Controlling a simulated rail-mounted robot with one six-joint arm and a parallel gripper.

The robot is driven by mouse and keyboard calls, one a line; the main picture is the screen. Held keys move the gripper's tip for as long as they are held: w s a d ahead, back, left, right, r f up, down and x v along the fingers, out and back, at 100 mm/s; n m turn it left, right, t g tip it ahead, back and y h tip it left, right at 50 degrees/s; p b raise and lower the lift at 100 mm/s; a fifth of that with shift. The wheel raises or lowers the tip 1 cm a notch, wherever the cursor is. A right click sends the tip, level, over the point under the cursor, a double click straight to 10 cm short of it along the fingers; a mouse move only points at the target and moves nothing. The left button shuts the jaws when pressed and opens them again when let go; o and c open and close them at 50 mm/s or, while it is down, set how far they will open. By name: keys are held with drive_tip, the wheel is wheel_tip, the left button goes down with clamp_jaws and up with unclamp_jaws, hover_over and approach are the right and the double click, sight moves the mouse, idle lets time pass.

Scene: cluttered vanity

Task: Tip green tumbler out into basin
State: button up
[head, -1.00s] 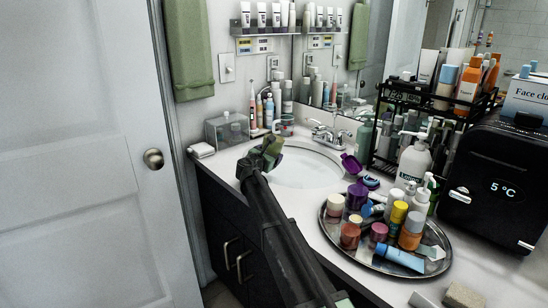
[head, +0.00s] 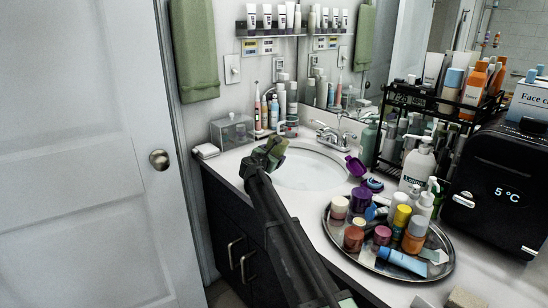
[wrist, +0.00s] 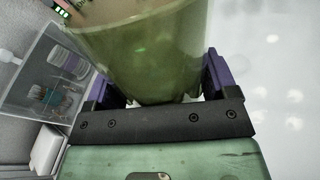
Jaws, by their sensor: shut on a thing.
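The green tumbler (head: 279,147) is small and partly hidden behind my gripper (head: 268,152) in the head view. In the wrist view the translucent green tumbler (wrist: 140,50) fills the upper middle between the two purple-sided fingers of my gripper (wrist: 158,78), which is shut on it. In the wrist view a pale, shiny surface (wrist: 280,90), apparently the basin, lies to the right of the tumbler. The tumbler's contents and exact tilt cannot be told.
A clear box (head: 232,131) and folded white cloth (head: 206,151) sit left of the basin. The faucet (head: 332,137) is behind it. A purple scoop-like item (head: 355,166) is at its right. A crowded round tray (head: 440,268) stands front right.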

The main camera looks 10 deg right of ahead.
drive_tip(key=shift+a+r+m+p, duration=0.2)
drive_tip(key=shift+r+m+p, duration=0.1)
drive_tip(key=shift+p, duration=0.25)
drive_tip(key=shift+f+y, duration=0.2)
drive_tip(key=shift+y, duration=0.1)
drive_tip(key=shift+a, duration=0.1)
drive_tip(key=shift+r+m, duration=0.15)
drive_tip(key=shift+m, duration=0.25)
drive_tip(key=shift+a+g+p, duration=0.15)
drive_tip(key=shift+g+p, duration=0.15)
drive_tip(key=shift+p, duration=0.05)
